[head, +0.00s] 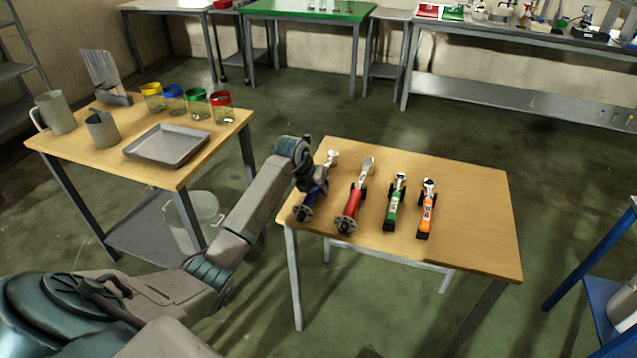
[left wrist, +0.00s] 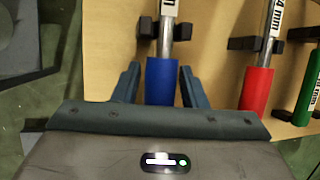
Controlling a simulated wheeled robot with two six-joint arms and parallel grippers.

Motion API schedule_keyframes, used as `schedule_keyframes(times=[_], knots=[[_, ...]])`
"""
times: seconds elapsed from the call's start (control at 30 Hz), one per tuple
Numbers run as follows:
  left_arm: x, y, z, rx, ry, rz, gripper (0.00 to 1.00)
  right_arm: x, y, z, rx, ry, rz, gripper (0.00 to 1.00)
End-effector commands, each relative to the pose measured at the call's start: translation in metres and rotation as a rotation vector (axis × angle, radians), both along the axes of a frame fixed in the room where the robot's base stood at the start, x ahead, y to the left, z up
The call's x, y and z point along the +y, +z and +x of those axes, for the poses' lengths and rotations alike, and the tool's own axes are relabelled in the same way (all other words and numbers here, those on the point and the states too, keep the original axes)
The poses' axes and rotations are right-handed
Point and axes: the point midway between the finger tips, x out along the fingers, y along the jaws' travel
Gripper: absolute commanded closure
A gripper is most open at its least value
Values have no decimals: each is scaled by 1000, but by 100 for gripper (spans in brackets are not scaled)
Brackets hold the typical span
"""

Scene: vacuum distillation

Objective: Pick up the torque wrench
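Several wrenches lie side by side on holders on the small wooden table (head: 465,190). The leftmost has a blue handle (head: 307,206); then come a red-handled wrench (head: 352,203), a green-handled wrench (head: 395,205) and an orange-handled wrench (head: 427,212). My left gripper (head: 310,183) is over the blue-handled wrench and hides part of it. In the left wrist view, its fingers (left wrist: 159,84) are open, one on each side of the blue handle (left wrist: 160,82), with gaps showing. Which wrench the task means cannot be told. My right gripper is not in view.
A second wooden table (head: 75,155) at left holds a metal tray (head: 167,146), colour-rimmed glasses (head: 198,103) and a grey jug (head: 55,113). Benches line the back wall. A blue cart (head: 600,310) stands at right. The wooden table's right side is clear.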

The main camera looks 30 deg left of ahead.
Motion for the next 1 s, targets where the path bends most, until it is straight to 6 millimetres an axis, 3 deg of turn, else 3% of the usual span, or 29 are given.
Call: schedule_keyframes(times=[0.07, 0.23, 0.67, 1.0], knots=[[0, 0, 0, 0, 0, 0, 65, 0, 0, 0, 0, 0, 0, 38], [0, 0, 0, 0, 0, 0, 99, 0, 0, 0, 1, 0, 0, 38], [0, 11, 1, -6, -1, 0, 100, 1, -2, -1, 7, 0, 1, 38], [0, 70, 2, -9, -1, 1, 100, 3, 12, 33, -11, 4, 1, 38]])
